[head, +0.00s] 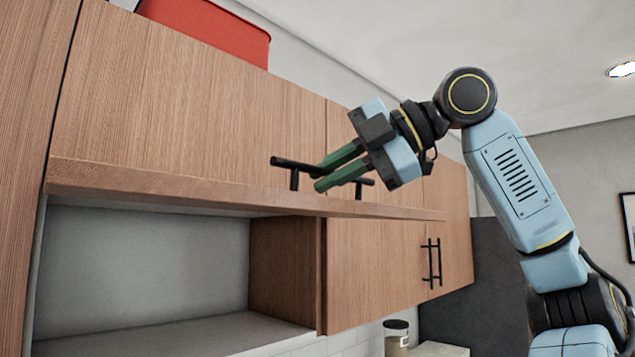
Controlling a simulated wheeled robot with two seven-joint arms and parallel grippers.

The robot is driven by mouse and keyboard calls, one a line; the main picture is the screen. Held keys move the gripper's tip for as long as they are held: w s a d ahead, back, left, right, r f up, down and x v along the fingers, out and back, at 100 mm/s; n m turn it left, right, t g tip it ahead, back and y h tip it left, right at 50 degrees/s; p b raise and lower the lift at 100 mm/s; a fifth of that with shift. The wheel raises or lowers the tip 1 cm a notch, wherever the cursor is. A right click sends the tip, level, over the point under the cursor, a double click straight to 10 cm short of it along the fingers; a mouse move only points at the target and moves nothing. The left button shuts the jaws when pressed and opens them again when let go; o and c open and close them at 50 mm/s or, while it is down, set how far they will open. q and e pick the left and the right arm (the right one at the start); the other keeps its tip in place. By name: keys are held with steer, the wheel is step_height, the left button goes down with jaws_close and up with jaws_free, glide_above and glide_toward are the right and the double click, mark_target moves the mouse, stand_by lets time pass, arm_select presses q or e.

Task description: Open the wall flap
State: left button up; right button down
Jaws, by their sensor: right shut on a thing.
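The wall flap (180,95) is a wide wooden panel at the upper left, tilted outward at its bottom edge, with an open compartment (150,260) showing below it. A black bar handle (296,164) runs along the flap's lower part. My right gripper (320,178) has its green fingers at the handle and is shut on it. My left gripper is not in view.
A closed wooden cabinet (375,265) with vertical black handles (431,262) is to the right below the flap. A red box (215,28) sits on top. A jar (396,338) stands lower down. The space at right is taken by my right arm.

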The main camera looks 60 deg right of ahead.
steer(key=shift+r, duration=0.25)
steer(key=c, duration=1.8)
jaws_free()
steer(key=shift+w, duration=0.1)
steer(key=shift+c, duration=0.2)
steer(key=shift+o, duration=0.3)
steer(key=shift+w+d, duration=0.15)
steer(key=v, duration=1.3)
steer(key=shift+r, duration=0.15)
